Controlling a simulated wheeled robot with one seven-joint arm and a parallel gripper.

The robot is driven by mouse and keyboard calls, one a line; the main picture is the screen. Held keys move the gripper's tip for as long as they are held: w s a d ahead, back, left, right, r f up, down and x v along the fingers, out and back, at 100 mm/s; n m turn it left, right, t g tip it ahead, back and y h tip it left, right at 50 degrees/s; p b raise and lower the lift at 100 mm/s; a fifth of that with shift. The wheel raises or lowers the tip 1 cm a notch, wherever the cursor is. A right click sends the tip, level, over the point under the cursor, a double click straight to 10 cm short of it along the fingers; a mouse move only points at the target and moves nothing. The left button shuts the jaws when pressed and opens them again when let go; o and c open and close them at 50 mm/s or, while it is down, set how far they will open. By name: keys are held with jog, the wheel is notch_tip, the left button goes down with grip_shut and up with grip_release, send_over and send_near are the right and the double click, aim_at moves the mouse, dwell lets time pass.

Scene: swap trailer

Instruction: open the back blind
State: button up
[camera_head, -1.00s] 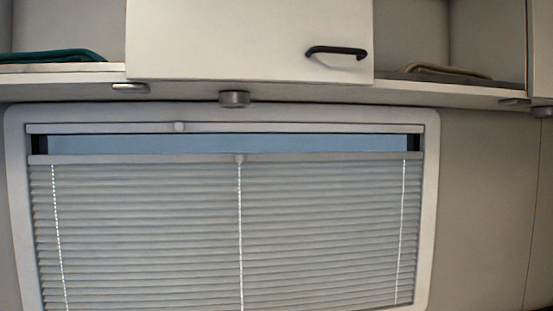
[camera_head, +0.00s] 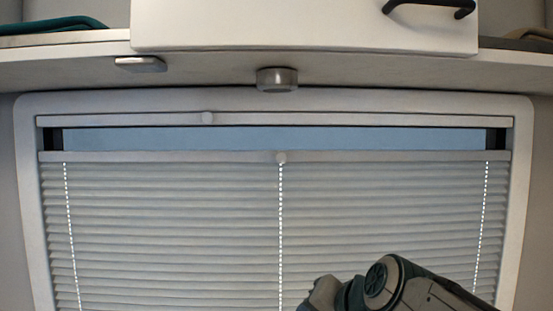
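The back blind (camera_head: 180,220) is a pale pleated shade that covers most of the window. Its top rail (camera_head: 400,156) lies a little below the upper rail of the frame, with a strip of bluish glass (camera_head: 270,138) bare between them. Part of my arm shows at the bottom, right of the middle, in front of the blind's lower part. I cannot make out my gripper's fingers.
A white overhead cabinet (camera_head: 300,25) with a black handle (camera_head: 430,5) hangs above the window. Under its shelf are a round metal fixture (camera_head: 277,80) and a small flat fixture (camera_head: 140,64). Green cloth (camera_head: 50,25) lies on the left shelf.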

jog(key=w+a+r+m+t+y, duration=0.1)
jog(key=w+r+m+t, duration=0.15)
jog(key=r, duration=0.45)
jog(key=w+a+r+m+t+y, duration=0.1)
jog(key=w+r+t, duration=0.15)
jog(key=r, duration=0.45)
jog(key=m+t+y, duration=0.1)
jog(key=m+t, duration=0.2)
jog(key=m, duration=0.1)
send_near(283, 160)
jog(key=p+x, duration=0.1)
jog(key=x, duration=0.5)
jog(key=p+x, duration=0.1)
jog(key=x, duration=0.5)
jog(key=shift+w+a+r, duration=0.1)
jog(key=shift+w+r, duration=0.1)
jog(key=shift+w, duration=0.1)
grip_shut()
jog(key=shift+f, duration=0.2)
